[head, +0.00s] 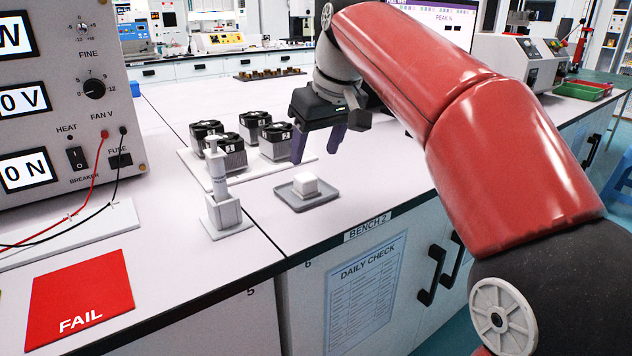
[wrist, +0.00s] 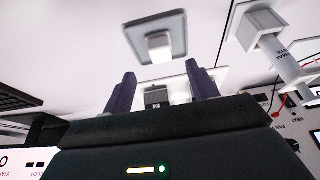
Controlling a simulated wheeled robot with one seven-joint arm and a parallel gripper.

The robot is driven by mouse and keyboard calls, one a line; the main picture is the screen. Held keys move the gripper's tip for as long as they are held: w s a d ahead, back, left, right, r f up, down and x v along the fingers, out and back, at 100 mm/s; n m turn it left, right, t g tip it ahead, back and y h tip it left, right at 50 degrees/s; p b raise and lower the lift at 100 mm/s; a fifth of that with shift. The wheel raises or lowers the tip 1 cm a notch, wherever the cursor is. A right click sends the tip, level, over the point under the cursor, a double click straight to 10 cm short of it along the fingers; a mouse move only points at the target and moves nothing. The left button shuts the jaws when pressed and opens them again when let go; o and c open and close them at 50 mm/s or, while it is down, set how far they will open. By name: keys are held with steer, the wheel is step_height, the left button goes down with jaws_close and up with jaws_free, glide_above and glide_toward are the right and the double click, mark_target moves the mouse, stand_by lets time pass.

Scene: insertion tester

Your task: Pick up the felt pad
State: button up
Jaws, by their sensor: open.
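A small white block, which looks like the felt pad (head: 306,183), rests on a shallow grey tray (head: 322,198) near the front edge of the bench. In the wrist view the pad (wrist: 159,46) lies on the tray (wrist: 133,31) beyond my fingertips. My gripper (head: 317,147) is open, with its two dark purple fingers apart and nothing between them. It hangs above and slightly behind the tray, clear of the pad. The wrist view shows both fingers (wrist: 160,80) with a gap between them.
A light grey holder (head: 226,214) with an upright tube (head: 218,178) stands left of the tray. Several numbered black-topped units (head: 229,152) sit on a white plate behind. A red FAIL sign (head: 82,294) and a control panel (head: 55,90) are farther left. Bench right of the tray is clear.

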mark_target(307, 176)
steer(key=b+x, duration=0.1)
steer(key=x, duration=0.6)
steer(key=shift+w+a+f, duration=0.1)
steer(key=shift+a+f, duration=0.05)
steer(key=c, duration=1.1)
steer(key=shift+o, duration=0.2)
